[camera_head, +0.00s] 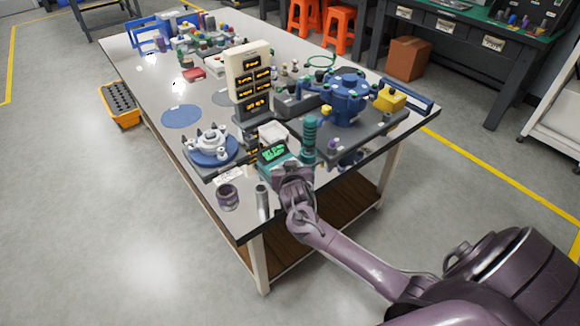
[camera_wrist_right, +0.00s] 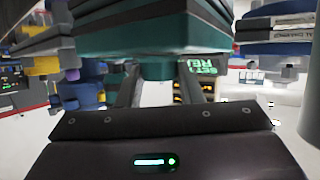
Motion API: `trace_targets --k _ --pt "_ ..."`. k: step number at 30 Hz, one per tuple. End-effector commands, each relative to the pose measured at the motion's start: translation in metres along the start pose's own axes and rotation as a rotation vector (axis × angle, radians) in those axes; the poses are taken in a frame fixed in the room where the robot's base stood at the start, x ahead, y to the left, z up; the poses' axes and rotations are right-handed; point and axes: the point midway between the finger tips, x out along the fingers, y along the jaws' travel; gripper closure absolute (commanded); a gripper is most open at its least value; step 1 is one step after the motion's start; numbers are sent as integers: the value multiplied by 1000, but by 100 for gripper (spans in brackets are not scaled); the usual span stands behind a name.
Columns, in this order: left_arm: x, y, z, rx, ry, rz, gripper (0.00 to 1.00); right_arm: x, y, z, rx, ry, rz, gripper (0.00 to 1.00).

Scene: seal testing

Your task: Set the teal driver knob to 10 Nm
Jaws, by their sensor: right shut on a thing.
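The teal driver (camera_head: 309,134) shows as an upright ribbed teal column near the front edge of the table in the head view. In the right wrist view its dark teal body (camera_wrist_right: 150,33) fills the upper middle, with a narrower teal knob (camera_wrist_right: 156,67) below it. My right gripper (camera_head: 291,172) is at the table's front edge, just below the driver; in the wrist view its two fingers (camera_wrist_right: 156,90) are on either side of the knob. A small display (camera_wrist_right: 205,68) with green text, partly cut off, shows behind the right finger; it is also visible in the head view (camera_head: 273,152). The knob's setting is not readable. My left gripper is not in view.
A cream panel with dark displays (camera_head: 249,62) stands behind the driver. A blue round fixture (camera_head: 345,97) is to the right and a white-and-blue one (camera_head: 211,145) to the left. A grey cylinder (camera_head: 262,201) and a dark ring-shaped part (camera_head: 228,197) stand near the front edge.

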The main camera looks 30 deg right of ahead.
Motion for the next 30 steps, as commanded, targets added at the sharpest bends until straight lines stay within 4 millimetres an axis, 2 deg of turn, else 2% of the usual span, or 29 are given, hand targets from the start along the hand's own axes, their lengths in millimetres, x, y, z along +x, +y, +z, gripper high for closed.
trace_targets --k 16,17,21,30 --pt "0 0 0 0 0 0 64 0 0 0 9 -1 30 89" --pt "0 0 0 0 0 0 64 0 0 0 9 -1 30 65" --pt "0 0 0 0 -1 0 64 0 0 0 10 0 29 47" --pt "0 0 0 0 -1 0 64 -1 0 0 11 -1 28 45"
